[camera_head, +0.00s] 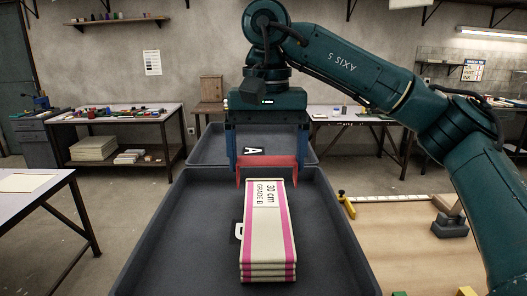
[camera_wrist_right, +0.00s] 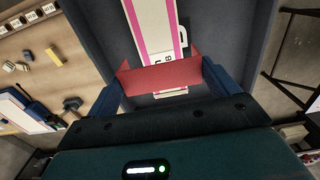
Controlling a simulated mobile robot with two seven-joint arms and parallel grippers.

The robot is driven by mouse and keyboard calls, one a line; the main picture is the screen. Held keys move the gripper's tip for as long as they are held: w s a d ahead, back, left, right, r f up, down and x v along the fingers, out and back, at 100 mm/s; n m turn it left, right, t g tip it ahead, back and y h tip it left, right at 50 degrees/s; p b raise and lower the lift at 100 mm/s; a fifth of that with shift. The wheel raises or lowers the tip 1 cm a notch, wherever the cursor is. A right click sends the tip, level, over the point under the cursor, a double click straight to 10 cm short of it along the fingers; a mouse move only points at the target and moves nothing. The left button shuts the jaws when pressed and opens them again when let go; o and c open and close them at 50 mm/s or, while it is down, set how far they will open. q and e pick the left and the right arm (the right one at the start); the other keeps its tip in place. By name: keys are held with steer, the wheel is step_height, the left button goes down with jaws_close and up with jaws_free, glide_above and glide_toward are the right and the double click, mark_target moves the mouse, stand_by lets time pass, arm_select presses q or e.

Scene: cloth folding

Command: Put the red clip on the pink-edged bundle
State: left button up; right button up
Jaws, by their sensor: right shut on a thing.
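The pink-edged bundle (camera_head: 264,235) is a folded cream cloth stack with pink stripes and a label reading "30 cm GRADE B". It lies flat in the near dark tray (camera_head: 200,225). My right gripper (camera_head: 267,163) is shut on the red clip (camera_head: 267,161), a wide bracket with its legs pointing down. The clip is at the bundle's far end, across its width. In the right wrist view the clip (camera_wrist_right: 160,79) covers part of the bundle (camera_wrist_right: 150,22) near its label. I cannot tell whether the clip touches the cloth. My left gripper is out of view.
A second dark tray (camera_head: 207,147) with an "A" marker (camera_head: 253,151) lies beyond. A white tab (camera_head: 239,230) stands at the bundle's left side. A wooden board (camera_head: 430,255) with small coloured blocks is at the right. The tray floor beside the bundle is clear.

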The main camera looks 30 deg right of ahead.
mark_target(266, 209)
steer(key=shift+f+b, duration=0.7)
steer(key=shift+f, duration=0.2)
steer(key=shift+f+b, duration=0.6)
steer(key=shift+b, duration=0.05)
steer(key=shift+f+b, duration=0.6)
steer(key=shift+b, duration=0.1)
steer(key=shift+f+b, duration=0.35)
steer(key=shift+f, duration=0.1)
steer(key=shift+f+b, duration=0.35)
steer(key=shift+f, duration=0.25)
steer(key=shift+f+b, duration=0.55)
steer(key=shift+f, duration=0.4)
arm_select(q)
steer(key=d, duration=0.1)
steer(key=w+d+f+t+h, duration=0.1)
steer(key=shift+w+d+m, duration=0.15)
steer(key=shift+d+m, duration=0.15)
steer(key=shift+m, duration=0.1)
arm_select(e)
steer(key=shift+f, duration=0.15)
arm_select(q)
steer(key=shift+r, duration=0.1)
